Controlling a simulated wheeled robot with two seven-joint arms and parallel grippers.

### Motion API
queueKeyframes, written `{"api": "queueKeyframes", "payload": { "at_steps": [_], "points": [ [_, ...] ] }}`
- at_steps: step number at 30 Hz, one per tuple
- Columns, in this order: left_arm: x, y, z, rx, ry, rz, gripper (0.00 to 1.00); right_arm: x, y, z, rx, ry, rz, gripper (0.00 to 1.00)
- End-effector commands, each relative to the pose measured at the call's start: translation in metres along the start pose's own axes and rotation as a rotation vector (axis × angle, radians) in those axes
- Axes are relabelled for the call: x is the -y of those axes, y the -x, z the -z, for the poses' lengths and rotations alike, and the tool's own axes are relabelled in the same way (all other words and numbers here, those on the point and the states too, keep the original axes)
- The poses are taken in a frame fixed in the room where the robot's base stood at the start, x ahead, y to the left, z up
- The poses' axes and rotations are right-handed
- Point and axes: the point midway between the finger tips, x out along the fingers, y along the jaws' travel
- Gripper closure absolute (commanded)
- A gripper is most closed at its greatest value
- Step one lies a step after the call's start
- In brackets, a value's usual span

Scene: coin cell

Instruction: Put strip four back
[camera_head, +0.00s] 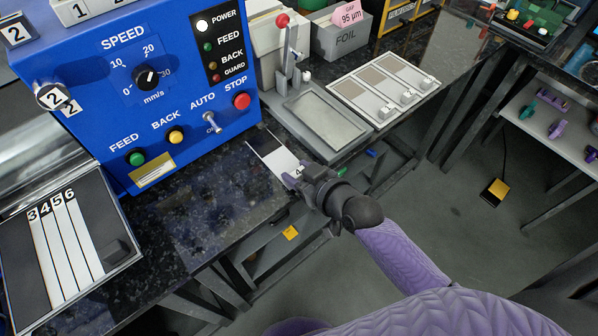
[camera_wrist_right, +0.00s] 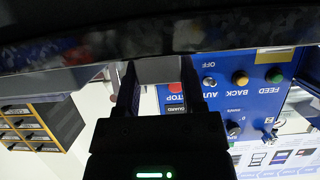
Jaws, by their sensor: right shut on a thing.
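Strip four (camera_head: 280,160), a flat pale strip with a dark far end and a small "4" near my fingers, lies just above or on the dark counter edge; I cannot tell which. My right gripper (camera_head: 294,176) is shut on its near end. In the right wrist view, a grey piece (camera_wrist_right: 158,70) shows between the two fingers (camera_wrist_right: 158,92). A tray (camera_head: 128,262) at the lower left holds several white strips side by side, with the labels 3, 4, 5 and 6 along the top and a dark area at its left. My left gripper is not in view.
A blue control box (camera_head: 185,110) with knob and buttons stands between the tray and a grey press (camera_head: 325,120). A panel with pale rectangular plates (camera_head: 383,88) lies right of the press. The speckled counter (camera_head: 215,195) before the box is clear.

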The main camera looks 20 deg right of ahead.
Motion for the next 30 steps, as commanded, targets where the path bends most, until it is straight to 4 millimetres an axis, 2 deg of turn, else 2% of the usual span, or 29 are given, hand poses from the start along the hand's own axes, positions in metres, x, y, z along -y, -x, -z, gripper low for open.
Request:
{"api": "queueKeyframes", "payload": {
  "at_steps": [1,2,6,14,17,20,27,30],
  "points": [
    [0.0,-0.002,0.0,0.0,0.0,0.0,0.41,0.0,-0.001,-0.002,0.0,0.0,0.0,1.0],
    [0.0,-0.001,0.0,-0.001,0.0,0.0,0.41,0.0,-0.001,-0.001,0.0,0.0,0.0,0.42],
    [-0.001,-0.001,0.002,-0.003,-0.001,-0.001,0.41,0.0,0.0,-0.001,0.0,0.0,0.0,0.13],
    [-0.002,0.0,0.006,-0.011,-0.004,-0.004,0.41,0.0,0.0,0.0,0.0,0.0,0.0,0.13],
    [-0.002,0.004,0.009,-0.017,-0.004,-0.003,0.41,0.0,0.006,0.002,0.001,0.001,-0.001,0.13],
    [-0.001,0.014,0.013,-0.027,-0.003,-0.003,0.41,0.0,0.026,0.004,0.002,0.003,-0.001,0.13],
    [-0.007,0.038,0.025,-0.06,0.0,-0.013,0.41,0.0,0.091,0.004,0.003,0.002,0.001,0.13],
    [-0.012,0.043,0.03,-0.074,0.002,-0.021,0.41,0.0,0.109,0.003,0.001,0.002,0.001,0.13]
  ]
}}
